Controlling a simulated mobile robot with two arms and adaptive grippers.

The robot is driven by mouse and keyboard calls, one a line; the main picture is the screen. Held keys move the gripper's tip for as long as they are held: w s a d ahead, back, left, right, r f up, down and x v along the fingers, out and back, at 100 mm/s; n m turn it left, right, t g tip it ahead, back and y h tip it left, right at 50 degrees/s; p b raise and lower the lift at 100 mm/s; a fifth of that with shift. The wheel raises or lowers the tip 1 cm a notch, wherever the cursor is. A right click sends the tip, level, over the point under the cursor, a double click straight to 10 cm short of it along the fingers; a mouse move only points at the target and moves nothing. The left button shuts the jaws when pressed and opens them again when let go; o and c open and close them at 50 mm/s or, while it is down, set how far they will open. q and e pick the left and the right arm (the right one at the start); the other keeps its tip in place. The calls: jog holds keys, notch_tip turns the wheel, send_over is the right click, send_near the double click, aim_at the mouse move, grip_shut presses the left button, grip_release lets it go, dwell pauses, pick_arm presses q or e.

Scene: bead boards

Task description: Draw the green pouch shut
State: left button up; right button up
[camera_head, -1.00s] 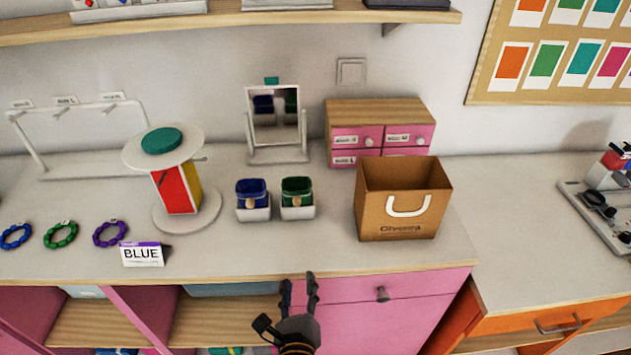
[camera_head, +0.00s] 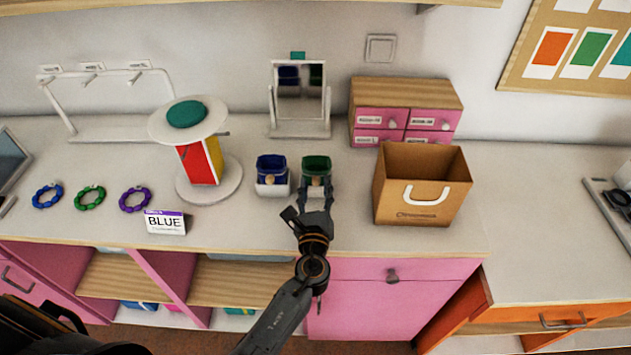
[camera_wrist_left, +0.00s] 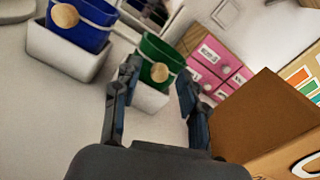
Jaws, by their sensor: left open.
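The green pouch (camera_head: 317,168) stands upright in a small white holder on the counter, with its top open. In the left wrist view the green pouch (camera_wrist_left: 152,50) shows a round tan bead (camera_wrist_left: 160,72) on a cord at its front. My left gripper (camera_head: 316,196) is in front of the pouch, open, with its fingers pointing at it. In the left wrist view the left gripper (camera_wrist_left: 157,85) has its fingertips on either side of the bead; I cannot tell whether they touch it. My right gripper is not in view.
A blue pouch (camera_head: 271,168) in its own white holder stands close on the left. A brown paper bag (camera_head: 420,205) stands on the right. A mirror (camera_head: 300,100) and a pink drawer box (camera_head: 405,115) are behind. A BLUE card (camera_head: 166,222) and bracelets lie left.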

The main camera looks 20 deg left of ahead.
aim_at(316, 183)
pick_arm(q)
jog(key=shift+w+a, duration=0.15)
jog(key=shift+w, duration=0.4)
grip_shut()
jog(key=v, duration=0.4)
jog(key=shift+s, duration=0.4)
jog(key=shift+w, duration=0.1)
grip_release()
jog(key=v, duration=1.2)
